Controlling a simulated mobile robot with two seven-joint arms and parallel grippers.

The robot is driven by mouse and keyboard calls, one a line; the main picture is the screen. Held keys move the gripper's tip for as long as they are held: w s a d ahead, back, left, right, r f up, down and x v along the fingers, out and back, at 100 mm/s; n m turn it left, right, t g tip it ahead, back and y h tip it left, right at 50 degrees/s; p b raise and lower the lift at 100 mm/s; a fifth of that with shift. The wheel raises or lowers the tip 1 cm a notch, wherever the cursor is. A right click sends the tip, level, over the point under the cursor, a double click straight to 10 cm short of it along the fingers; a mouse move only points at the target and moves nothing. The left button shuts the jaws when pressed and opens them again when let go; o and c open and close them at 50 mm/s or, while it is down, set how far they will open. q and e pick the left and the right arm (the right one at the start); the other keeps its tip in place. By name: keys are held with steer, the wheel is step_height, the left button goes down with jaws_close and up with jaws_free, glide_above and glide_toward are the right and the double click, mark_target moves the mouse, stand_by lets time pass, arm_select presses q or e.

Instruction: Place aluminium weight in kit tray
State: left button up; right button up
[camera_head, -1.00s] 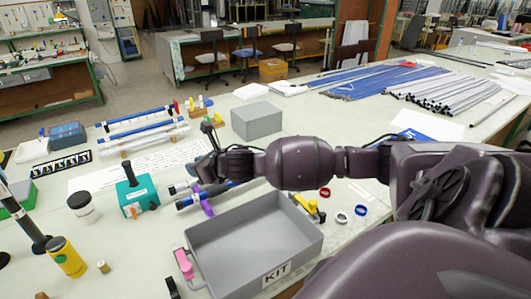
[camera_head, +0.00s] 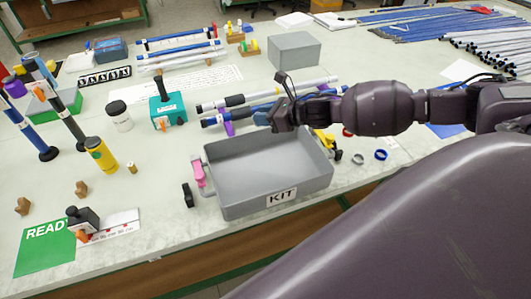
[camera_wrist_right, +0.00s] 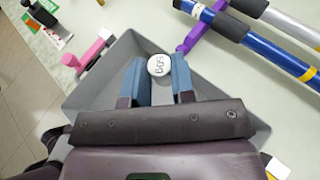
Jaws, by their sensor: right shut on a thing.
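The grey kit tray (camera_head: 240,205), an open box with a KIT label on its front, stands on the table. My right gripper (camera_head: 268,118) is over the tray's back side. In the right wrist view, its blue fingers (camera_wrist_right: 162,80) are shut on the aluminium weight (camera_wrist_right: 159,66), a round silvery piece with dark marking on top. The tray (camera_wrist_right: 95,80) shows below and around the fingers there; the weight appears held above it. The head view does not show the weight clearly. My left gripper is not in view.
A pink clamp (camera_head: 198,174) sits at the tray's left side and a yellow one (camera_head: 325,141) at its right. Rods on a purple stand (camera_head: 229,128) lie just behind. A teal block (camera_head: 168,113) stands left. Coloured rings (camera_head: 381,155) lie right of the tray.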

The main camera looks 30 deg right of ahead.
step_height(320, 180, down, 11)
steer(key=shift+r, duration=0.2)
steer(key=shift+f+b, duration=0.45)
steer(key=shift+f, duration=2.05)
steer(key=shift+f, duration=0.1)
steer(key=o, duration=0.9)
